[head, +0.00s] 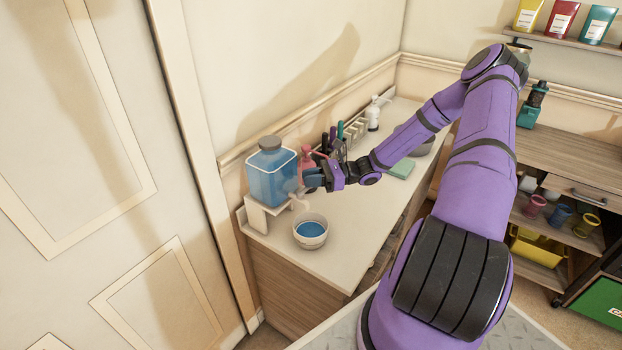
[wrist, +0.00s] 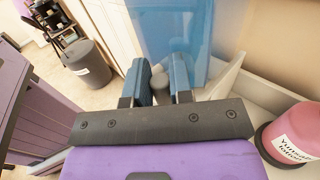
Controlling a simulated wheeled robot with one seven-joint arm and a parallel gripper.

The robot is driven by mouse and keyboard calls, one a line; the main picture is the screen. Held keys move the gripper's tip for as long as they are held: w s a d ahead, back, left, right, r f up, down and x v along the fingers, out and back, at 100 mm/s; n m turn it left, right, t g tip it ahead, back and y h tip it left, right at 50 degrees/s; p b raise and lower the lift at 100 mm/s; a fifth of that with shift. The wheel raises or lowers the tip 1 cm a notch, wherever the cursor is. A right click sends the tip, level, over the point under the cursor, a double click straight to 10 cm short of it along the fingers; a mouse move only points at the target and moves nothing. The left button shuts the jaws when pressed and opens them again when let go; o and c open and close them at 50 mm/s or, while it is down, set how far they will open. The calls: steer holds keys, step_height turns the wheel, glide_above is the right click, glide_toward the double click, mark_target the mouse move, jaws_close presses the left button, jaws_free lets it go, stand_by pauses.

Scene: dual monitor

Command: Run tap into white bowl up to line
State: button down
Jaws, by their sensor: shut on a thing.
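The white bowl (head: 311,239) stands upright on the counter in the head view, with blue liquid (head: 310,229) inside; I cannot make out the line. A clear blue water dispenser (head: 272,176) with a grey lid sits on a white stand (head: 258,218) behind and left of the bowl. My gripper (head: 307,186) is at the dispenser's front right side. In the wrist view my gripper (wrist: 163,82) has its blue fingers on both sides of a grey tap knob (wrist: 160,80), shut on it. The dispenser's blue wall (wrist: 175,28) rises just beyond. The tap's spout is mostly hidden by my gripper.
A pink bottle (wrist: 291,136) stands close to the right of my gripper in the wrist view. Behind my gripper are a pen holder (head: 338,148), a white pump bottle (head: 374,114) and a teal block (head: 401,168). The counter's front (head: 345,265) is clear.

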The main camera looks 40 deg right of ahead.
steer(key=c, duration=1)
jaws_free()
steer(key=shift+c, duration=0.2)
steer(key=s+d+f+m+t+h, duration=0.1)
steer(key=s+d+m+t+h, duration=0.1)
steer(key=s+d, duration=0.6)
steer(key=shift+s+d+f+m+t+h, duration=0.15)
steer(key=shift+s+d+m+t+h, duration=0.35)
steer(key=shift+s+t, duration=0.55)
steer(key=shift+w, duration=0.15)
steer(key=shift+a, duration=0.1)
